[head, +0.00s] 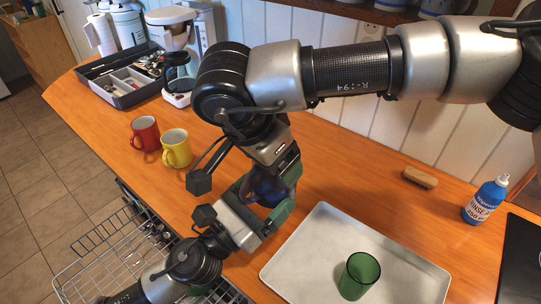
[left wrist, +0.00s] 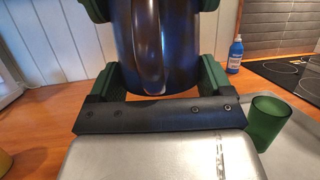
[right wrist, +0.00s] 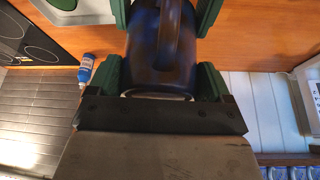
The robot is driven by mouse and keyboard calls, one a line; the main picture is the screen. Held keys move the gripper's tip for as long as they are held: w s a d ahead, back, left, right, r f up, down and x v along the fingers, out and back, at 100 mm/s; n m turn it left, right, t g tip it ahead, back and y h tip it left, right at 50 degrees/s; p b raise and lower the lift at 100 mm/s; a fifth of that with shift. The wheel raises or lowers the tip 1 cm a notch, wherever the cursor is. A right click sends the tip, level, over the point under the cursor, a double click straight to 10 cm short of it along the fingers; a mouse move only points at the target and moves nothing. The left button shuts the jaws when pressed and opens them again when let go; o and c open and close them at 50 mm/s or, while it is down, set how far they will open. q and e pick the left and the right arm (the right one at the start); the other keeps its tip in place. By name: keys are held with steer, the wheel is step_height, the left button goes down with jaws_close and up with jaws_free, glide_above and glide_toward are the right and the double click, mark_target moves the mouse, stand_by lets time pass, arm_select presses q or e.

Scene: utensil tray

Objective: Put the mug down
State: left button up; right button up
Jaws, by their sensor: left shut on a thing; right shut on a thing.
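A dark blue mug (head: 268,186) is held between my two grippers, above the wooden counter left of the tray. My left gripper (head: 264,204) reaches it from the lower left and is shut on it. My right gripper (head: 278,168) comes from above and is also shut on it. In the left wrist view the mug (left wrist: 180,45) fills the space between the green fingers, its handle facing the camera. In the right wrist view the mug (right wrist: 150,60) also sits between the fingers. My grippers hide much of it in the head view; its exact height is unclear.
A red mug (head: 146,133) and a yellow mug (head: 177,148) stand at the left. A wire rack (head: 95,248) is at the lower left. A pale tray (head: 310,245) holds a green cup (head: 359,275). A brush (head: 420,178) and blue bottle (head: 484,202) are right. Bare counter lies behind the tray.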

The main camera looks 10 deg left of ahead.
arm_select(q)
steer(key=o, duration=1.3)
steer(key=shift+s+d, duration=0.1)
